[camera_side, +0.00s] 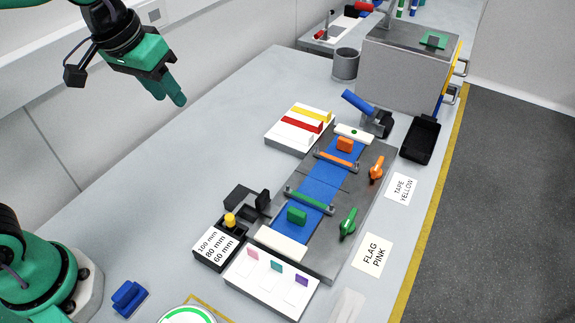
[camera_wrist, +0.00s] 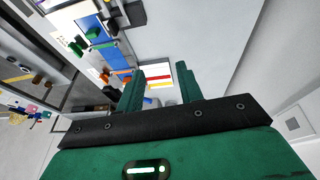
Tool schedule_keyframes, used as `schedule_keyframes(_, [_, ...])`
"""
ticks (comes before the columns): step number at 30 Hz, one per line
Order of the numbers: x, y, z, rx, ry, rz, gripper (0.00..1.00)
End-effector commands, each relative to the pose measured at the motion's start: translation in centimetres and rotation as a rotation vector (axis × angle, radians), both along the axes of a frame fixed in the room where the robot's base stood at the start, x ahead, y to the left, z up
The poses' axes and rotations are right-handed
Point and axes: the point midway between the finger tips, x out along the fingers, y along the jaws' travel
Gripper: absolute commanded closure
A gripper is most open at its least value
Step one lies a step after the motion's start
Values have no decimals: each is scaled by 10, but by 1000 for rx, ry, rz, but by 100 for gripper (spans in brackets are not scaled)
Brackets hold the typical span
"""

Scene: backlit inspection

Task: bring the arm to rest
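My gripper (camera_side: 168,96) hangs in the air at the upper left of the side view, above the grey table (camera_side: 105,210) and near the wall. Its green fingers point down and to the right. In the wrist view my gripper (camera_wrist: 162,80) shows two fingers standing apart with nothing between them, so it is open and empty. It touches nothing that I can see.
A grey fixture with a blue strip (camera_side: 322,178) lies mid-table, with green and orange handles (camera_side: 347,224). A white tray with coloured strips (camera_side: 283,140), a black bin (camera_side: 421,139) and a grey cabinet (camera_side: 395,75) stand around it.

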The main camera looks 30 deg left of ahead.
Motion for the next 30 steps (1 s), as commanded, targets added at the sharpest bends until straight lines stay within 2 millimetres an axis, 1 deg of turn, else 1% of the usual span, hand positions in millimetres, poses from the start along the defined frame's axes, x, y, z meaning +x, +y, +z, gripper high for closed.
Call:
schedule_keyframes(1, [-9, 10, 1, 3, -17, 6, 64])
schedule_keyframes(6, [-37, 38, -2, 21, -65, 5, 64])
schedule_keyframes(12, [-70, 64, -12, 50, -119, 7, 64])
schedule_keyframes(15, [-83, 73, -18, 65, -140, 8, 64])
schedule_keyframes(21, [-98, 82, -27, 84, -164, 7, 64])
schedule_keyframes(30, [-101, 84, -29, 88, -167, 5, 64])
